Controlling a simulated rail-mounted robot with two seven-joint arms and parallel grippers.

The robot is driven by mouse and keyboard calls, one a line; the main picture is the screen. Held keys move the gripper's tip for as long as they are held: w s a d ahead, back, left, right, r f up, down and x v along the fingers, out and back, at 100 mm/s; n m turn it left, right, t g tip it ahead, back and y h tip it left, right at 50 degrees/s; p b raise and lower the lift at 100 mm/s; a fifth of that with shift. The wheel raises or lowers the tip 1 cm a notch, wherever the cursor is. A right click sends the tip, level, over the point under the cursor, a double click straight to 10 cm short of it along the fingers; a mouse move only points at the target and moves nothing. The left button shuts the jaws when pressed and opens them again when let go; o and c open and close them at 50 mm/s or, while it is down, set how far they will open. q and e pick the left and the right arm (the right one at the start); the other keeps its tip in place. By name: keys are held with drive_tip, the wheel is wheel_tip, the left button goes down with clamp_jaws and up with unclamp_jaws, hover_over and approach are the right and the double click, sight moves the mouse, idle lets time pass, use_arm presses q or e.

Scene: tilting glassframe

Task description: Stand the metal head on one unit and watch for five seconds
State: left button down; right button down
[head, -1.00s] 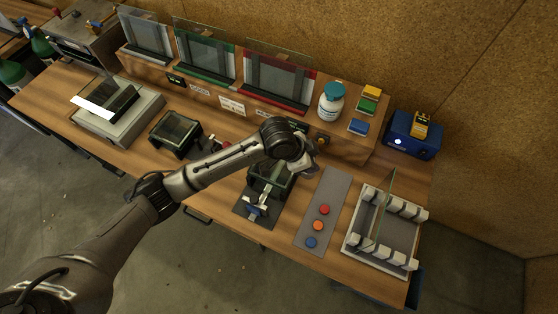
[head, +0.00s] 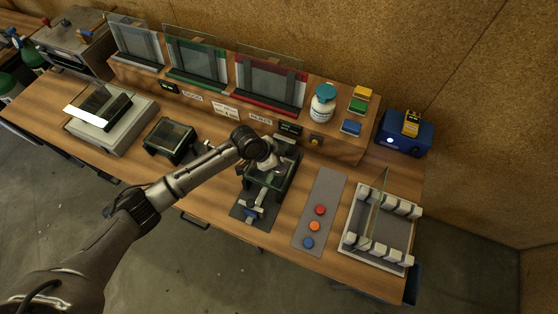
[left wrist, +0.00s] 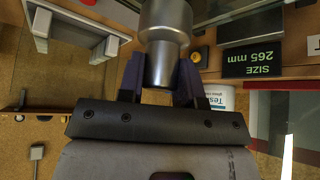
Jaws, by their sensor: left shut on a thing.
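My left gripper (left wrist: 160,85) is shut on a silver stepped cylinder, the metal head (left wrist: 165,35), between its two dark fingers. In the head view my left gripper (head: 268,163) is over a dark-framed glass unit (head: 284,178) on a grey mat, but the metal head is hardly visible there. I cannot tell whether the head touches the glass. My right gripper is not in view.
A clamp (head: 252,212) lies in front of the unit. A grey strip (head: 325,190) bears red, orange and blue buttons. A white rack (head: 350,240) holds an upright glass pane (head: 378,205). A bottle (head: 322,104) and framed panes (head: 270,85) stand on the back shelf.

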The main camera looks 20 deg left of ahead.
use_arm(q)
drive_tip(key=shift+f, duration=0.4)
drive_tip(key=shift+f, duration=0.1)
drive_tip(key=c, duration=0.8)
unclamp_jaws()
drive_tip(key=shift+r, duration=0.25)
drive_tip(key=shift+v, duration=5.85)
drive_tip(key=shift+s, duration=0.1)
